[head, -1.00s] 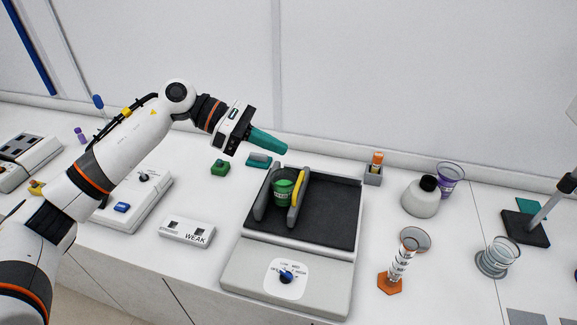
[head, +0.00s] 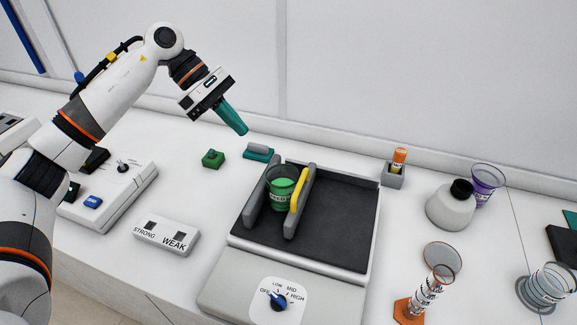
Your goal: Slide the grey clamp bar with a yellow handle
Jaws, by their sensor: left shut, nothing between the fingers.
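The grey clamp bar (head: 292,218) with its yellow handle (head: 299,191) stands on the black top of a shaker (head: 345,225). A green labelled beaker (head: 283,187) sits between this bar and a second grey bar (head: 258,197) on its left. The beaker looks close to both bars; I cannot tell whether they touch it. My left gripper (head: 240,131) has teal fingers, is shut and empty, and hangs above and to the left of the shaker, apart from the bar. My right gripper is not in view.
The shaker's dial (head: 278,300) faces front. A box marked STRONG and WEAK (head: 166,235) lies left. A green block (head: 212,159) and a teal item (head: 258,153) lie behind. A white flask (head: 450,206), purple glass (head: 486,182) and orange-based cylinder (head: 421,292) stand right.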

